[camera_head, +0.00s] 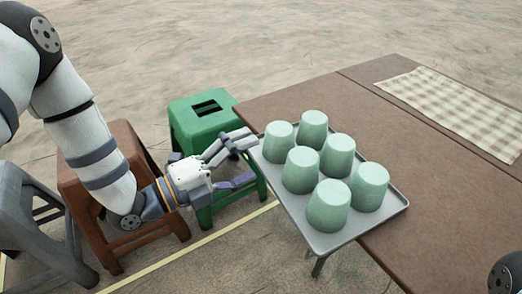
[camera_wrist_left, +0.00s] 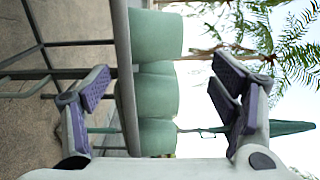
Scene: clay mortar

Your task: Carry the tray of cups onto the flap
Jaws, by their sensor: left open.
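The grey tray (camera_head: 365,225) carries several pale green upside-down cups (camera_head: 328,207) and overhangs the left side of the brown table. My left gripper (camera_head: 247,160) is open at the tray's left end, its fingers apart above and below rim height. In the left wrist view, the tray (camera_wrist_left: 123,75) stands edge-on between the open fingers, with cups (camera_wrist_left: 155,95) beside it. I cannot see firm contact. Which part of the table is the flap is unclear; a seam crosses the brown top. My right gripper is out of view.
A brown table (camera_head: 300,92) fills the right, with a checked cloth (camera_head: 460,105) on its far part. A green stool (camera_head: 195,118), a brown stool (camera_head: 140,150) and a grey stool (camera_head: 35,215) stand at the left. The table's middle is clear.

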